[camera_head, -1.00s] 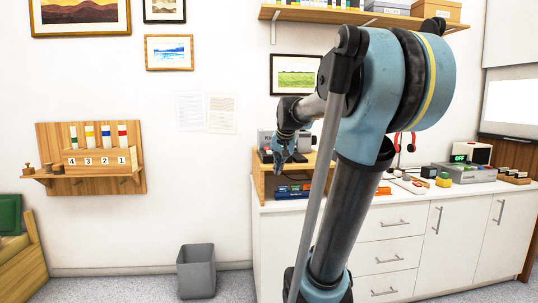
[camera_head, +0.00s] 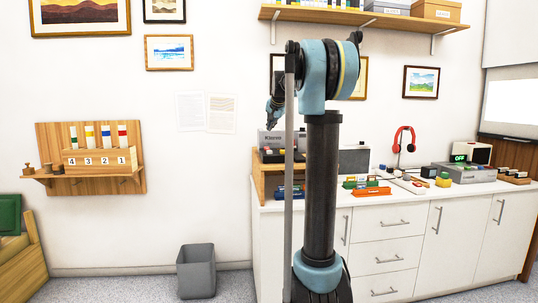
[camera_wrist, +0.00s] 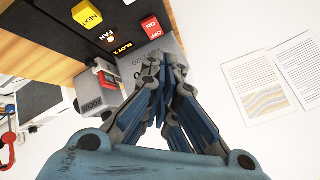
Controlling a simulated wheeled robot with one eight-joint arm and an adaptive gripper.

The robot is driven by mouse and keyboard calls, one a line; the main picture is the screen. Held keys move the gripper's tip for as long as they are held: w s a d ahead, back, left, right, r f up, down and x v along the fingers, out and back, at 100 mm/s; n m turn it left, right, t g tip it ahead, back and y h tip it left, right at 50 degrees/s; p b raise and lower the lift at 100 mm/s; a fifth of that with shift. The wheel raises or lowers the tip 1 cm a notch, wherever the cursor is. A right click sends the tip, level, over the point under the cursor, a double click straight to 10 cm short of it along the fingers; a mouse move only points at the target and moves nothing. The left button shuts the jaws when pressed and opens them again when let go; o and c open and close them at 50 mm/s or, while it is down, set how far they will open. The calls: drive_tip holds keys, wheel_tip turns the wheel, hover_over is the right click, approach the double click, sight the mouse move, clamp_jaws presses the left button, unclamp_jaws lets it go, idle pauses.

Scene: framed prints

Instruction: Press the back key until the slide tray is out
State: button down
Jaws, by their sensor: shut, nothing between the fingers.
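A grey slide projector (camera_head: 270,139) stands on a wooden riser at the left end of the counter. In the wrist view its dark control panel (camera_wrist: 68,35) shows a yellow NEXT key (camera_wrist: 88,14), a red ON/OFF switch (camera_wrist: 151,27), the word FAN and a lit slot readout (camera_wrist: 129,45). I cannot see a back key there, and I cannot make out the slide tray. My gripper (camera_wrist: 165,68) is shut and empty, in front of the grey casing beside the panel. In the head view my gripper (camera_head: 271,119) is above the projector's left part, pointing down.
The wooden riser (camera_head: 262,183) stands on the white counter (camera_head: 385,208). Red headphones (camera_head: 403,138), small coloured boxes and a grey device with an OFF display (camera_head: 465,173) stand to the right. Papers (camera_wrist: 260,85) hang on the wall. A grey bin (camera_head: 196,270) is on the floor.

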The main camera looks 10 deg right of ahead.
drive_tip(key=shift+w+r, duration=0.15)
drive_tip(key=shift+w, duration=0.3)
drive_tip(key=shift+f, duration=4.4)
drive_tip(key=shift+s+f, duration=0.1)
drive_tip(key=shift+f, duration=1.1)
drive_tip(key=shift+r, duration=1.25)
drive_tip(key=shift+r, duration=2.5)
